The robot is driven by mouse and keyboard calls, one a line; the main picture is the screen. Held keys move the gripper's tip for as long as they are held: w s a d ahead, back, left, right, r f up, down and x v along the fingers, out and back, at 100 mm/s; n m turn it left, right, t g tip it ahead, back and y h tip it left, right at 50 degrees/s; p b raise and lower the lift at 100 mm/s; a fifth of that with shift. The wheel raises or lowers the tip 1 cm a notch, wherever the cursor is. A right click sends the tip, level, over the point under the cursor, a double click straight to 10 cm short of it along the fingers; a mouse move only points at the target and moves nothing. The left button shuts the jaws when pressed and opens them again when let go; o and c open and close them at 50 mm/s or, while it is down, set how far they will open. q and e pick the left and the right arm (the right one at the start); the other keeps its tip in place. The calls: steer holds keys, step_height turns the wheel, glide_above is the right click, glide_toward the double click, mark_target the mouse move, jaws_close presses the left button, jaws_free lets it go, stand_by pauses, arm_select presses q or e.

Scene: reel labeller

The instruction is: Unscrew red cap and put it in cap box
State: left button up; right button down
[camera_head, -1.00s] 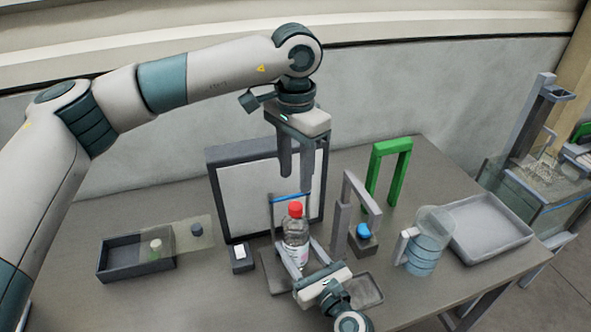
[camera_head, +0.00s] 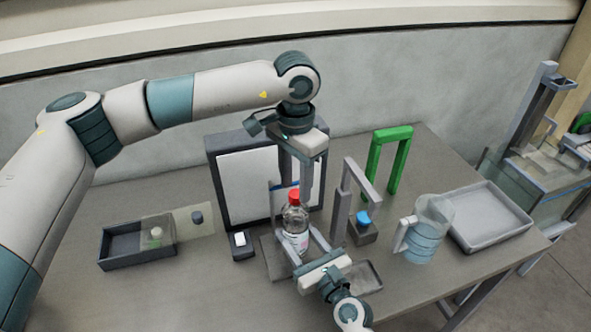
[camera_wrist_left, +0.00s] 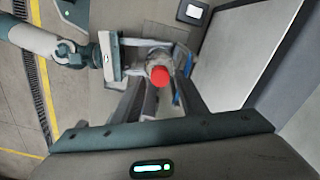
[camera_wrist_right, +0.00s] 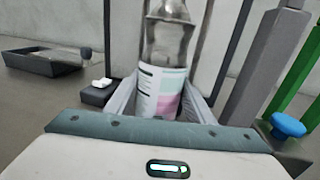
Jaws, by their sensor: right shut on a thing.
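A clear bottle (camera_head: 296,222) with a red cap (camera_head: 293,197) stands upright on the table, its label low on its side. My right gripper (camera_head: 306,240) is shut on the bottle's lower part; the right wrist view shows the bottle (camera_wrist_right: 165,60) between its fingers. My left gripper (camera_head: 292,186) points down over the bottle, fingers apart at about cap height. In the left wrist view the red cap (camera_wrist_left: 159,76) shows near the fingertips, with no visible grip on it. A dark open box (camera_head: 120,258) at the left holds a small pale piece; whether it is the cap box is unclear.
A framed white panel (camera_head: 240,180) stands behind the bottle. A grey arch (camera_head: 340,200) and a blue button (camera_head: 362,217) are close on its right. A green arch (camera_head: 378,155), clear jug (camera_head: 425,240) and grey tray (camera_head: 490,230) stand further right.

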arm_select(q)
steer(key=shift+f, duration=0.65)
steer(key=shift+c, duration=0.5)
